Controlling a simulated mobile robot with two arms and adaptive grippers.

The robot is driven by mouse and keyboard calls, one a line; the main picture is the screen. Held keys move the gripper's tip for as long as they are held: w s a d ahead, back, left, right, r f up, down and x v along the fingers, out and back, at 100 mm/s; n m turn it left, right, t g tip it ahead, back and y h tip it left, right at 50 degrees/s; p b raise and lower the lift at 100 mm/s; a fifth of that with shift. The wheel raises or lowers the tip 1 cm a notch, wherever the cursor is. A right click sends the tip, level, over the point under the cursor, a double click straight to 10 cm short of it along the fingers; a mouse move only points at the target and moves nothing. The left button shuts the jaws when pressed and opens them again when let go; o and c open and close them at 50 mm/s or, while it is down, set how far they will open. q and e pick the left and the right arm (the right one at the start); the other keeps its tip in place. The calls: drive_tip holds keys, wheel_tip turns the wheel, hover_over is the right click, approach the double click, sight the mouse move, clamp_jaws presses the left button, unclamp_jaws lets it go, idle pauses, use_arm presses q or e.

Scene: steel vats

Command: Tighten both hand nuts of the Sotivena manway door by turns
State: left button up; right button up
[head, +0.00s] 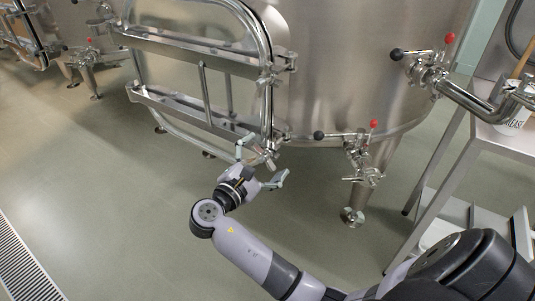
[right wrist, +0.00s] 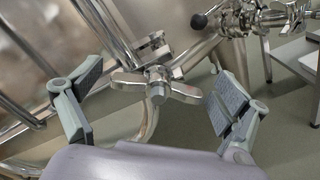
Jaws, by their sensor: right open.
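The manway door (head: 190,45) is a rounded steel frame with two crossbars on the big vat (head: 350,60). The upper hand nut (head: 268,79) is at the door's right edge. The lower hand nut (head: 263,156) is at the door's lower right corner, partly hidden by my right gripper. My right gripper (head: 261,164) is open beside this lower nut. In the right wrist view the winged lower nut (right wrist: 157,90) shows between the two spread fingers of the right gripper (right wrist: 158,82), seemingly not touching either. My left gripper is not in view.
Valves with black and red knobs (head: 358,146) stick out right of the door, low on the vat. Another valve and pipe (head: 430,75) is higher right. A steel table (head: 510,143) stands at the right. The floor at left is clear up to a drain grate (head: 25,262).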

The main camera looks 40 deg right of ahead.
drive_tip(key=shift+c, duration=0.4)
drive_tip(key=c, duration=1.1)
